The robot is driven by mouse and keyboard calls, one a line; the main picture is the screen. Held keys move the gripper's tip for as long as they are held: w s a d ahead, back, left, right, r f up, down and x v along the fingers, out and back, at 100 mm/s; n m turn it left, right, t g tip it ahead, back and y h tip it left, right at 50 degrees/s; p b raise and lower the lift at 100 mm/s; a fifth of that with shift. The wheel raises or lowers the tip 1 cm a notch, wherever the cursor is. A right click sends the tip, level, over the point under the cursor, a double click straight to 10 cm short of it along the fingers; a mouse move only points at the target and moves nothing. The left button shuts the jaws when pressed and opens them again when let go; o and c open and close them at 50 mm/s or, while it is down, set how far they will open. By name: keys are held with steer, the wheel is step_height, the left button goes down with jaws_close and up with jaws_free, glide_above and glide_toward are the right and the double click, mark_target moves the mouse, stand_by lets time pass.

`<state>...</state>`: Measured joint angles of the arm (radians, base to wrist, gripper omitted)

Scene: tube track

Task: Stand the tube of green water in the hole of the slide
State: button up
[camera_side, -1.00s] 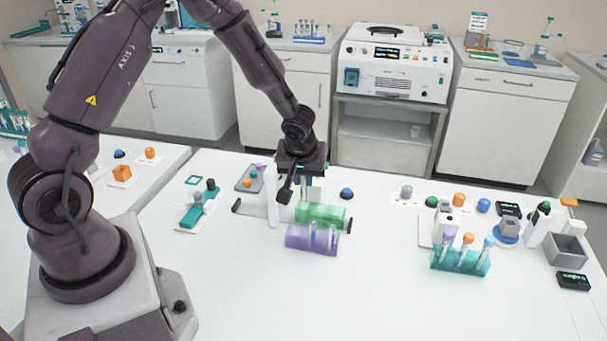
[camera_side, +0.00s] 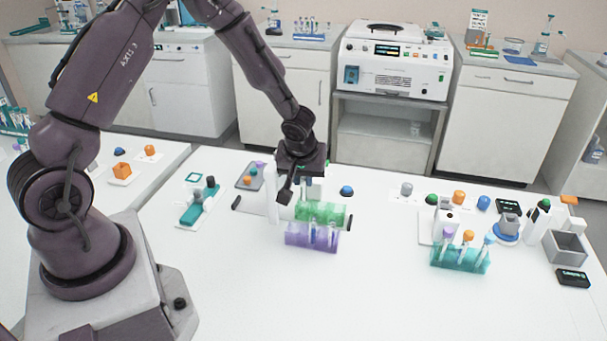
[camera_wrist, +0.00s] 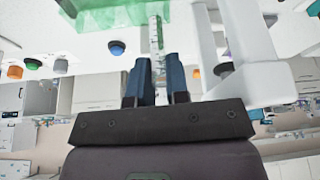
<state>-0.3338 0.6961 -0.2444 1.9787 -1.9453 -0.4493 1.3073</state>
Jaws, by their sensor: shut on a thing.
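My gripper (camera_wrist: 158,66) is shut on a clear graduated tube (camera_wrist: 156,34), held between its two blue fingers in the wrist view. The colour of the liquid in it is hard to tell. The tube's far end reaches beside the green see-through rack (camera_wrist: 105,14). In the side view my gripper (camera_side: 300,185) is just above and behind that green rack (camera_side: 322,213); its fingers are mostly hidden. A white upright (camera_side: 272,205) stands left of the rack, on what looks like a track with dark ends. I cannot make out the slide's hole.
A teal rack (camera_side: 460,257) with capped tubes is at right. A blue knob (camera_side: 347,191) is near the gripper's right. The front of the table is clear.

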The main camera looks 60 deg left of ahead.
steer(key=shift+f, duration=0.2)
steer(key=shift+f, duration=0.15)
steer(key=shift+r, duration=0.75)
steer(key=shift+f, duration=0.6)
stand_by(1.0)
steer(key=shift+r, duration=0.6)
steer(key=shift+f, duration=0.55)
stand_by(1.1)
steer(key=shift+f, duration=0.2)
steer(key=shift+r, duration=0.15)
